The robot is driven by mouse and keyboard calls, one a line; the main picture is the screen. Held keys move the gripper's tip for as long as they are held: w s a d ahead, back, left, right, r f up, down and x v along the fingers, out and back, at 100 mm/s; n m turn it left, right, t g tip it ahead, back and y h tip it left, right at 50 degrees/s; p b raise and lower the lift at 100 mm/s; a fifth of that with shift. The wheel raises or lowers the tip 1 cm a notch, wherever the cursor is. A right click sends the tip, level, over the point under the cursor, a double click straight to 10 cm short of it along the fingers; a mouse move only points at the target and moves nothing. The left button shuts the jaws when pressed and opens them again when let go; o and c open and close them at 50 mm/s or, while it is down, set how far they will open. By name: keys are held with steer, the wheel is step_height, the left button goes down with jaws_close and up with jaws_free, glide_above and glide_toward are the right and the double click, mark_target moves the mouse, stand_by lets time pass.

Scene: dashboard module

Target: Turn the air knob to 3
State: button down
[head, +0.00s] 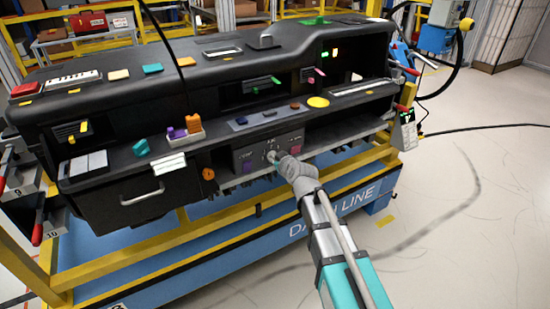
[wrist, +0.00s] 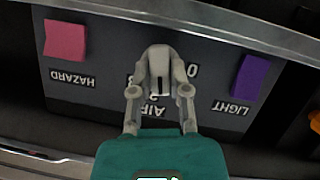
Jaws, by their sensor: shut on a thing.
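The air knob (wrist: 159,62) is a pale grey knob on the dark grey control panel (wrist: 110,75), which appears upside down in the wrist view. My gripper (wrist: 160,72) is shut on the knob, with a finger on each side. The AIR label and the figure 0 show beside it; other figures are partly covered by the fingers. Which figure the knob points to cannot be told. In the head view my gripper (head: 279,160) reaches the panel (head: 241,158) from the lower right, and the knob is mostly hidden.
A pink HAZARD button (wrist: 65,41) and a purple LIGHT button (wrist: 250,76) flank the knob. An orange round knob (head: 208,174) and a drawer (head: 135,200) are to the left. Open floor lies at right.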

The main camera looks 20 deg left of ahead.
steer(key=m+g+y, duration=0.1)
steer(key=m, duration=0.1)
steer(key=w+m+g+y, duration=0.1)
steer(key=m, duration=0.1)
steer(key=m+g+y+b, duration=0.1)
steer(key=m, duration=0.1)
steer(key=shift+f+m, duration=0.1)
steer(key=shift+m, duration=0.3)
steer(key=shift+m+g+y+b, duration=0.3)
steer(key=shift+m+y+b, duration=0.25)
steer(key=shift+m+y, duration=0.15)
steer(key=c, duration=0.7)
jaws_free()
steer(key=shift+a, duration=0.1)
steer(key=shift+o, duration=0.5)
steer(key=shift+s, duration=0.15)
